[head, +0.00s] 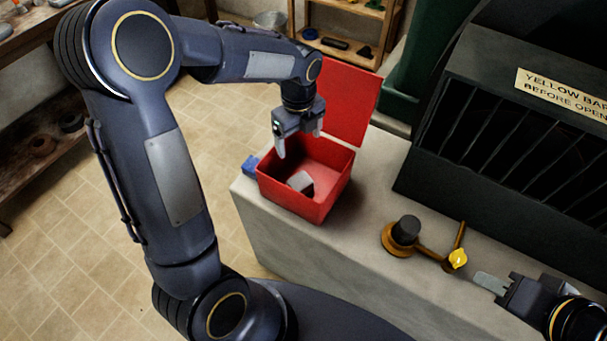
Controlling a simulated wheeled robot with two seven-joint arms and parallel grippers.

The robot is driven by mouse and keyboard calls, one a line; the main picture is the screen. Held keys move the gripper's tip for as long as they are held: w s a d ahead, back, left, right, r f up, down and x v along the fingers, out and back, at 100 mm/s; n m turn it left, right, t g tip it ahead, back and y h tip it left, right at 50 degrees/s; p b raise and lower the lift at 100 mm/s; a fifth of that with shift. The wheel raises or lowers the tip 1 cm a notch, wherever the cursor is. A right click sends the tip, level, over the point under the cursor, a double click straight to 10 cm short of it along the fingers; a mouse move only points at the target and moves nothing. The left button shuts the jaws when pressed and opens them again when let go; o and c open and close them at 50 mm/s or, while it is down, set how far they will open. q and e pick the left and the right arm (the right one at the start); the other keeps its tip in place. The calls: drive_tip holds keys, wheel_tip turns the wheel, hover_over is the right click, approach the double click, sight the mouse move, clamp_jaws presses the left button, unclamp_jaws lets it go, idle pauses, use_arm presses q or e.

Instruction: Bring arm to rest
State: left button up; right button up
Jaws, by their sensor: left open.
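My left gripper (299,145) is open, fingers pointing down, above the open red box (318,203). Nothing shows between its fingers. My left arm arches across the left of the head view. A grey-white object with a dark part (301,183) lies inside the box; the box walls hide some of it. My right gripper (478,281) is at the lower right, its grey finger pointing left, close to a yellow piece (458,259) on a brass-coloured lever fitting (430,253). I cannot tell whether its fingers are apart or whether it touches the yellow piece.
The box stands on a pale counter (366,222), its red lid (347,100) raised behind it. A blue object (250,167) is beside the box's left side. A dark barred cabinet (520,150) with a yellow-bar sign stands on the right. Shelves (345,50) are at the back; tiled floor is clear left.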

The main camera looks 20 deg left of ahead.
use_arm(q)
drive_tip(key=shift+r, duration=0.5)
drive_tip(key=s+r+n+t+h, duration=0.2)
drive_tip(key=s+r+n, duration=0.1)
drive_tip(key=s+n, duration=0.8)
drive_tip(key=s+d+r+n+t+h, duration=0.1)
drive_tip(key=s+r+n+t, duration=0.2)
drive_tip(key=s+n, duration=0.7)
drive_tip(key=r+n, duration=0.1)
drive_tip(key=n, duration=0.3)
drive_tip(key=shift+s+d+n+t+h, duration=0.15)
drive_tip(key=shift+s+n+t+h, duration=0.15)
drive_tip(key=shift+s+h, duration=0.1)
drive_tip(key=shift+r, duration=0.1)
drive_tip(key=shift+c, duration=0.4)
